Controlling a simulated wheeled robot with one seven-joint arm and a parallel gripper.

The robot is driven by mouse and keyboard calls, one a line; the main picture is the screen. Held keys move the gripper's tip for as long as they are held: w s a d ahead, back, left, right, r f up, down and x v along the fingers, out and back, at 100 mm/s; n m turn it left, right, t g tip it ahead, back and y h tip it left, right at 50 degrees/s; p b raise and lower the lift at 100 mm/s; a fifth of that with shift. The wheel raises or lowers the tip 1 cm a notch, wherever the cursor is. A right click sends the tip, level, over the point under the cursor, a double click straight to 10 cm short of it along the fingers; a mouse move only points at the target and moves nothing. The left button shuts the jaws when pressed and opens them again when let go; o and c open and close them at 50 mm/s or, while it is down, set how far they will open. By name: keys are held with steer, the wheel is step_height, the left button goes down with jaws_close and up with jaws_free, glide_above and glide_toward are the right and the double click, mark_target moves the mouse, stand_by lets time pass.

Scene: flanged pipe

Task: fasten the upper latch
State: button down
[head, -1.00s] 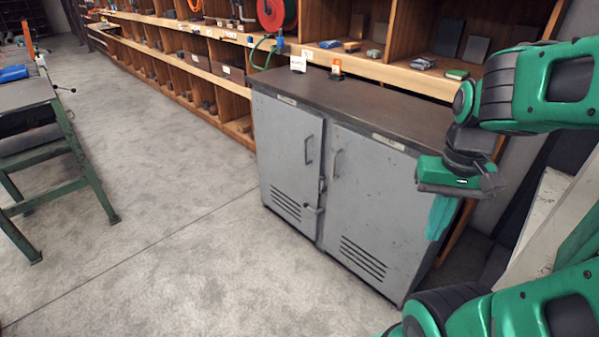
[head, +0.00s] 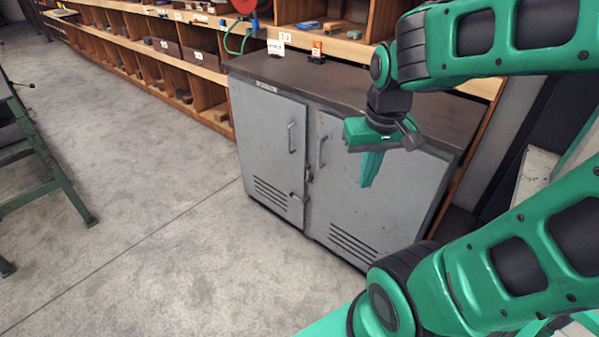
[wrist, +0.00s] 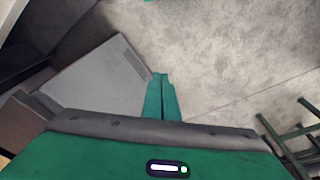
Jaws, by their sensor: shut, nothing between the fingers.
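A grey two-door metal cabinet (head: 270,145) stands in the head view, its doors appearing closed. At the door seam is a small metal fitting (head: 307,174), with a lever-like piece (head: 296,198) just below it. I cannot tell whether either is the upper latch or how it is set. No flanged pipe shows in any view. My gripper (head: 367,184) points down in front of the right door, with its fingers together and empty. In the wrist view my gripper (wrist: 160,76) shows closed fingers, with the cabinet (wrist: 100,85) to their left and floor ahead.
Wooden shelving (head: 140,50) with bins runs along the wall behind. A white card (head: 275,47) and an orange-tagged item (head: 316,52) stand on the cabinet's dark top (head: 340,80). A green-legged bench (head: 50,170) is at the left. The concrete floor (head: 150,240) between is clear.

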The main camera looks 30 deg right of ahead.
steer(key=w+a+f+n+t, duration=0.1)
steer(key=w+a+n+t, duration=0.3)
steer(key=w, duration=1.2)
steer(key=w+d+f+g+h, duration=0.15)
steer(key=w+f, duration=0.25)
steer(key=w, duration=0.4)
steer(key=w+d+f+n+t+h, duration=0.1)
steer(key=w+d+f+h, duration=0.35)
steer(key=w+f, duration=0.45)
steer(key=w+d+f+n+t+h, duration=0.1)
steer(key=w+d+f+n+h, duration=0.15)
steer(key=w+d+f, duration=0.5)
steer(key=w+a+f+n+t, duration=0.1)
steer(key=w+f+n+t, duration=0.1)
steer(key=f, duration=0.4)
steer(key=w+a+f+n+t+h, duration=0.1)
steer(key=a+f+n+t, duration=0.1)
steer(key=f, duration=0.4)
steer(key=w+a+f+n+t, duration=0.1)
steer(key=w+f+n+t, duration=0.1)
steer(key=f, duration=0.4)
steer(key=n+t, duration=0.1)
steer(key=n, duration=0.1)
steer(key=shift+w+a+n, duration=0.35)
steer(key=shift+f+h, duration=0.1)
steer(key=shift+h, duration=0.15)
